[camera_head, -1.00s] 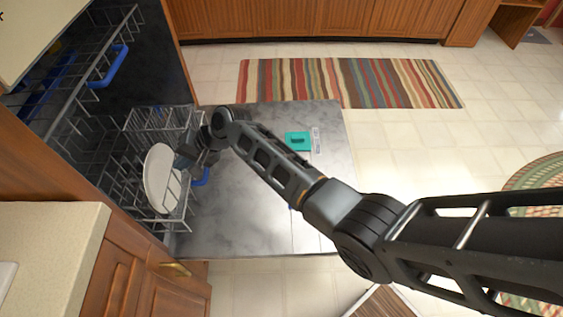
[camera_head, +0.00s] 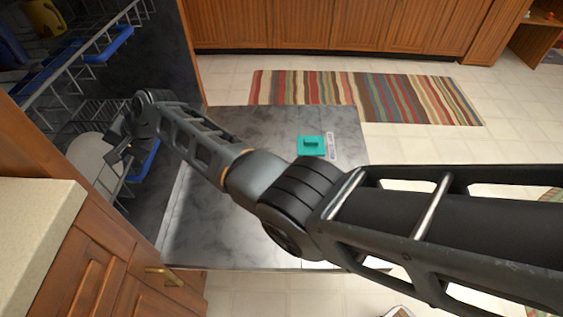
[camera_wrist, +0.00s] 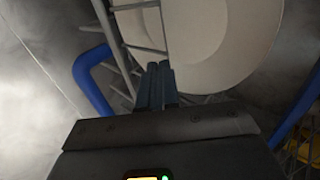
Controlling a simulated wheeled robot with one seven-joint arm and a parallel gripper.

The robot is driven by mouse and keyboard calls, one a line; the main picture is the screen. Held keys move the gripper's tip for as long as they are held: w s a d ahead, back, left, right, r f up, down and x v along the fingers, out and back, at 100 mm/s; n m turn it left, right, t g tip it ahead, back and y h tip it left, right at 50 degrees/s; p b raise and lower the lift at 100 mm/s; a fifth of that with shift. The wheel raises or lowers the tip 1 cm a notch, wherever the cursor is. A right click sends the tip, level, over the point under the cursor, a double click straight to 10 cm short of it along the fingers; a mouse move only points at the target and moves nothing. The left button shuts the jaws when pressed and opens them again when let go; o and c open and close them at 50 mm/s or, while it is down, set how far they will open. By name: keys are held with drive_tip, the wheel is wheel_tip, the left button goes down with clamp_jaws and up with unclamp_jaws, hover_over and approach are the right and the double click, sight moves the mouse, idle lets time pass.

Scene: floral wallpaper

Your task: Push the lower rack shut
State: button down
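The lower rack (camera_head: 101,108) is a grey wire basket at the left of the head view, mostly inside the dishwasher. Its blue handle (camera_head: 146,160) faces the open door and shows in the wrist view as a blue bar (camera_wrist: 88,72). A white plate (camera_head: 94,158) stands in the rack and fills the top of the wrist view (camera_wrist: 225,45). My gripper (camera_head: 116,148) is at the rack's front side, beside the handle. In the wrist view its fingers (camera_wrist: 160,72) are together and empty, pointing at the rack wires and plate. Whether they touch the wires is unclear.
The open dishwasher door (camera_head: 225,215) lies flat, with a teal detergent lid (camera_head: 311,145) on it. The upper rack (camera_head: 75,60) with a blue handle (camera_head: 110,45) hangs above, pulled out. A counter (camera_head: 35,225) is at lower left. A striped rug (camera_head: 365,97) lies beyond the door.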

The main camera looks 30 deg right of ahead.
drive_tip(key=shift+w+a, duration=0.3)
drive_tip(key=shift+a, duration=0.1)
drive_tip(key=shift+a+r, duration=0.15)
drive_tip(key=shift+a, duration=0.05)
idle(0.3)
drive_tip(key=shift+d, duration=0.1)
